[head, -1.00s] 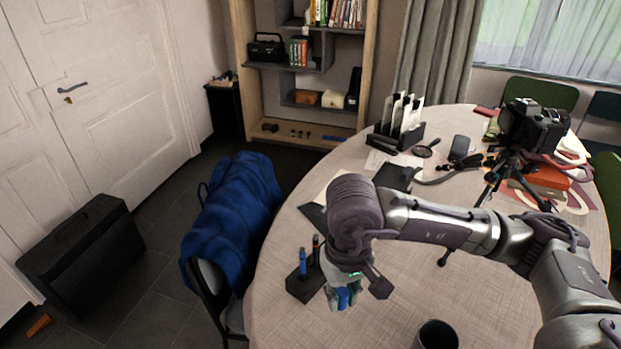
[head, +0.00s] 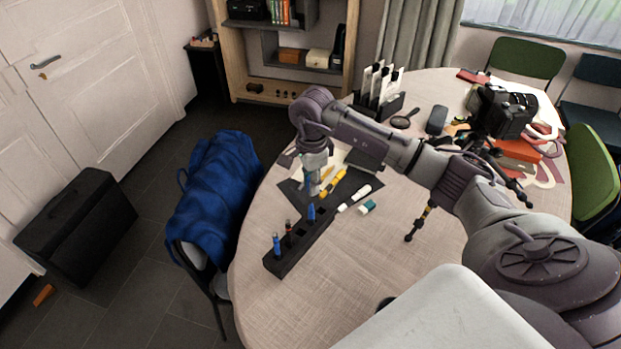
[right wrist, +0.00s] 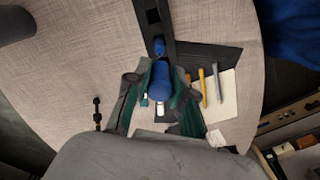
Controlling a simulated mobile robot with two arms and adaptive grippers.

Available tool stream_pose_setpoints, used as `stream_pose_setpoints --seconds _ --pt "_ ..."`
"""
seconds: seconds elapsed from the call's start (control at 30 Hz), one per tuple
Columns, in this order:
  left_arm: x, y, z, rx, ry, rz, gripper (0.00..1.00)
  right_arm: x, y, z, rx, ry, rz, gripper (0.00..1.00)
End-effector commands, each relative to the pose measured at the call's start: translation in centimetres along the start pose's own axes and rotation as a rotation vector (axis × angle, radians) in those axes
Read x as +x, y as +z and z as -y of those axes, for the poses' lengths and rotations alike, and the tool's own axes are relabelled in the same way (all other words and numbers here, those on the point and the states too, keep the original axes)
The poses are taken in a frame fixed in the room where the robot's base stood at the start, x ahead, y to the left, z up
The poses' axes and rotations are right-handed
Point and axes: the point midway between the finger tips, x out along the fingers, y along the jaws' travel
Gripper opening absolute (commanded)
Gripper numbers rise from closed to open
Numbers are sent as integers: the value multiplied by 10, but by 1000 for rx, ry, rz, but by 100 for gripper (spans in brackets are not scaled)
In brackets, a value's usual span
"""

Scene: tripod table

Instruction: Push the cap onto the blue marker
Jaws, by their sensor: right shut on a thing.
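My right gripper (head: 314,190) is shut on a blue cylindrical piece that looks like the cap (right wrist: 160,80); the fingers partly hide it. The gripper hangs above the far end of a long black holder (head: 298,254). One blue marker (head: 311,212) stands upright in the holder near the gripper, and its tip shows in the right wrist view (right wrist: 159,46). Another blue marker (head: 276,243) stands at the near end. The held piece appears apart from both. My left gripper is not in view.
A dark red-topped marker (head: 289,232) stands in the holder. A camera on a tripod (head: 502,112) stands at the right. The table front is clear.

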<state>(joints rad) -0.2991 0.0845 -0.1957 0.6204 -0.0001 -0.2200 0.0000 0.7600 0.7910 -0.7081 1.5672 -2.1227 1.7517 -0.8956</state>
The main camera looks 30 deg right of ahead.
Motion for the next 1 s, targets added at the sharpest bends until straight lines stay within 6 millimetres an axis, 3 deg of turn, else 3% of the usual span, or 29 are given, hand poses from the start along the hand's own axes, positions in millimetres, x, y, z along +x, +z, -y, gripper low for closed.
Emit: stream_pose_setpoints --seconds 0.17,0.5,1.0 --pt "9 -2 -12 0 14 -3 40 15 0 -1 -1 1 0 12" --pt "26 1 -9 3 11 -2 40 39 0 0 -4 -1 -1 12" --pt "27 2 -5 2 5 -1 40 41 0 0 -4 0 0 12"
